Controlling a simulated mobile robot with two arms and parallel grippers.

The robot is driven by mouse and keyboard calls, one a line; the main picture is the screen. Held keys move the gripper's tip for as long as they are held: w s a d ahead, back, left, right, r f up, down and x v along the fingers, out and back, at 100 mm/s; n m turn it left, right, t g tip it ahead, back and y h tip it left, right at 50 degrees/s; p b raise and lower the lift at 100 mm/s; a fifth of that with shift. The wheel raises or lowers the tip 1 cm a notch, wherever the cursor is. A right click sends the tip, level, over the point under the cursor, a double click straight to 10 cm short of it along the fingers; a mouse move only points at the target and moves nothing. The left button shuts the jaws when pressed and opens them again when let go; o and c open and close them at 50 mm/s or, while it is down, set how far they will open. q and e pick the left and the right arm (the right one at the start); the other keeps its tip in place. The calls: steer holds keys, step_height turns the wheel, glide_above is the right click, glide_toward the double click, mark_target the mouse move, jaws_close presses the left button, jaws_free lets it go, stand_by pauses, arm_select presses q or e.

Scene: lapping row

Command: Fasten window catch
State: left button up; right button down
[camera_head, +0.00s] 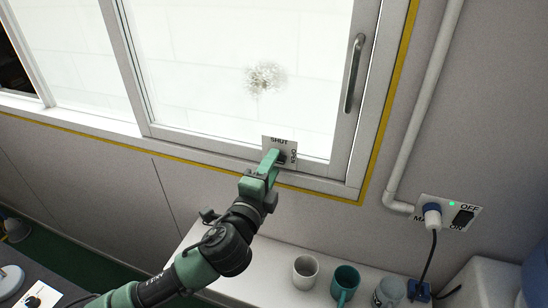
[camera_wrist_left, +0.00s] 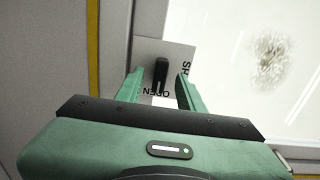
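The window catch (camera_wrist_left: 160,74) is a small black lever on a white plate (camera_wrist_left: 180,52) marked SHUT and OPEN. In the left wrist view it lies lengthwise, its near end toward the word OPEN. In the head view the plate (camera_head: 267,140) sits on the lower frame of the window, with SHUT along its top and OPEN along its right side; my gripper partly hides the catch there. My left gripper (camera_head: 273,158) is at the plate. In the left wrist view its green fingers (camera_wrist_left: 160,88) are apart, one each side of the catch, with gaps showing. My right gripper is not in view.
The sliding window (camera_head: 220,75) has a grey vertical handle (camera_head: 354,73) at right. A switch panel (camera_head: 447,213) with a plug and cord is on the wall at right. A white mug (camera_head: 305,272), a teal mug (camera_head: 345,284) and a grey mug (camera_head: 388,292) stand on the ledge below.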

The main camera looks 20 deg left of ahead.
arm_select(q)
steer(key=shift+w, duration=0.85)
